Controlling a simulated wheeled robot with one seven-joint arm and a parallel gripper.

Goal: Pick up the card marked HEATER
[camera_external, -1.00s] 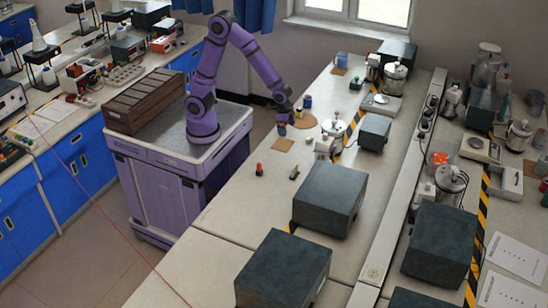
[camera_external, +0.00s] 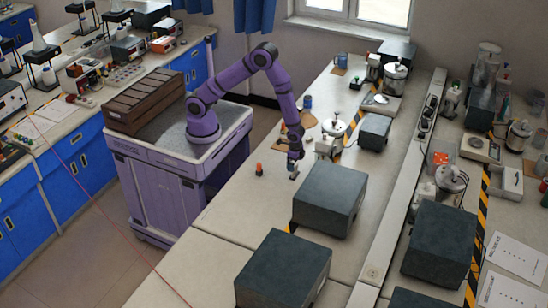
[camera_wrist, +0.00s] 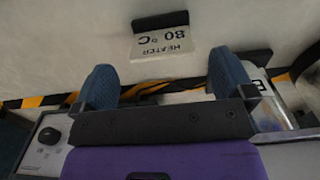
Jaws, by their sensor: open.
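The card marked HEATER (camera_wrist: 162,44) shows upside down in the wrist view, a small white card reading "HEATER 80 °C" with a dark bar along its far edge. My gripper (camera_wrist: 165,80) is open, its two blue-grey fingers apart on either side below the card in the picture. Nothing is between the fingertips, and the card lies just beyond them. In the external view my gripper (camera_external: 293,169) is low over the bench, pointing down. The card cannot be made out there, since my gripper covers that spot.
A small orange-topped item (camera_external: 259,170) stands left of my gripper on the bench (camera_external: 235,207). A large dark box (camera_external: 328,199) is close at the front right. Bare bench lies to the front left.

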